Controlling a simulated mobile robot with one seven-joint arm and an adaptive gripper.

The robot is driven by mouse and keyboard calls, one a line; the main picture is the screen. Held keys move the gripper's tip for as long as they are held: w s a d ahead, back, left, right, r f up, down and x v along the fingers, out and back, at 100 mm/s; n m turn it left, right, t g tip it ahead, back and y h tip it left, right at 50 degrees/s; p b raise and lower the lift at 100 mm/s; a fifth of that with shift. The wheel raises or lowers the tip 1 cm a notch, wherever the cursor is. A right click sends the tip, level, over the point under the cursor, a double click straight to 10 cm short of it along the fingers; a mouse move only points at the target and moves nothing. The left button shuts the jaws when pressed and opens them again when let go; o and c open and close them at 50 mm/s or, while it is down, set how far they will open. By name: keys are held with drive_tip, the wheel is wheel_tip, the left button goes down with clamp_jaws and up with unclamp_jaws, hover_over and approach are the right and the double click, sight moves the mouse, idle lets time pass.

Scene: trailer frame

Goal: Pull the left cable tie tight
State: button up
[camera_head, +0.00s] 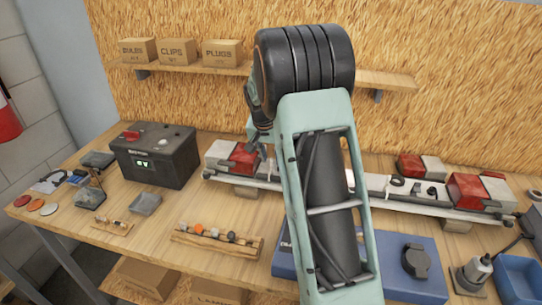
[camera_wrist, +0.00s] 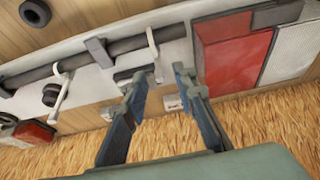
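In the wrist view a dark cable (camera_wrist: 122,47) runs along the pale trailer beam (camera_wrist: 165,28). Two white cable ties are around it: one (camera_wrist: 152,48) near the large red and white lamp, which is the left lamp in the head view, and one (camera_wrist: 62,90) further along. My gripper (camera_wrist: 162,72) is open. Its fingertips are apart, with the near tie's tail end at or just beside the gap; I cannot tell whether they touch it. In the head view my gripper (camera_head: 255,150) is beside the left lamp (camera_head: 232,156), and my arm hides the beam's middle.
A black battery box (camera_head: 155,153) stands left of the beam. A wooden rack of small parts (camera_head: 217,240) and a blue mat (camera_head: 405,258) lie in front. Red and white lamps (camera_head: 478,190) sit at the right. A shelf with boxes (camera_head: 177,51) hangs on the back wall.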

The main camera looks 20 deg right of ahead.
clamp_jaws()
idle(0.3)
wheel_tip(320, 180, up, 3)
drive_tip(key=shift+f, duration=0.15)
unclamp_jaws()
